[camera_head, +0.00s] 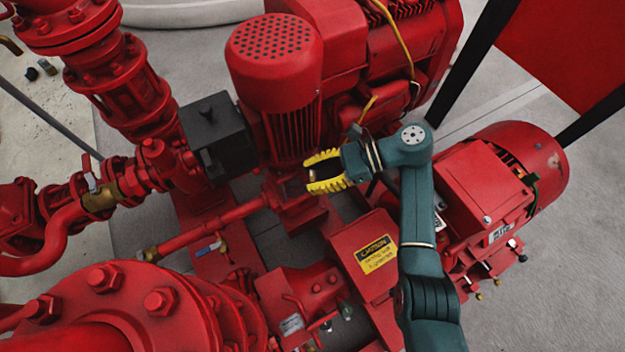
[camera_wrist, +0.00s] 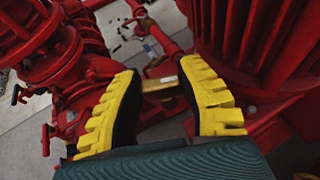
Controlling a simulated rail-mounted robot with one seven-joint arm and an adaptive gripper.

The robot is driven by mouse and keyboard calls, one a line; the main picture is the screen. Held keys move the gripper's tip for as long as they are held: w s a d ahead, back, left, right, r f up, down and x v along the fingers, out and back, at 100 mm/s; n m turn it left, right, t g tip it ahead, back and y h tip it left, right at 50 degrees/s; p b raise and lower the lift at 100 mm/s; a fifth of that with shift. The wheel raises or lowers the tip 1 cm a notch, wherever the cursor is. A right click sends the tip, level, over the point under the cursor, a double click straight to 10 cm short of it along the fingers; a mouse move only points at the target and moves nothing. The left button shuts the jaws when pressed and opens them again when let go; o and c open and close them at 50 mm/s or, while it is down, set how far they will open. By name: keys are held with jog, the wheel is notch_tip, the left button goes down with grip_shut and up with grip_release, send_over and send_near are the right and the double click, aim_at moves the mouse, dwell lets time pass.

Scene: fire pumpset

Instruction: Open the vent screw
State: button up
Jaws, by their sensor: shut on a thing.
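My gripper (camera_head: 309,174) has yellow ribbed fingers and reaches in from the right to the base of the vertical red pump motor (camera_head: 278,62). The vent screw (camera_head: 312,183) appears as a small brass-coloured piece between the fingertips, mostly hidden by them. In the wrist view my gripper (camera_wrist: 160,72) has its fingers on both sides of the brass vent screw (camera_wrist: 160,86). The fingers are shut on it. Its thread and how far it is turned cannot be seen.
A black box (camera_head: 215,138) stands left of the motor. A red box with a yellow caution label (camera_head: 377,254) sits below my gripper. A large red motor (camera_head: 500,185) lies to the right. Red pipes and a blue-handled valve (camera_head: 208,249) are at lower left.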

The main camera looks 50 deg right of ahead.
jog(key=shift+f+n+g+y, duration=0.1)
jog(key=shift+n+g+y, duration=0.9)
jog(key=shift+n+g, duration=0.85)
jog(key=shift+g, duration=0.25)
jog(key=shift+f+n+g+y, duration=0.15)
jog(key=shift+n+g+y, duration=0.15)
jog(key=shift+n+g, duration=0.3)
jog(key=o, duration=1.2)
jog(key=shift+a+m+t, duration=0.1)
jog(key=shift+m+t, duration=0.25)
jog(key=shift+t, duration=0.15)
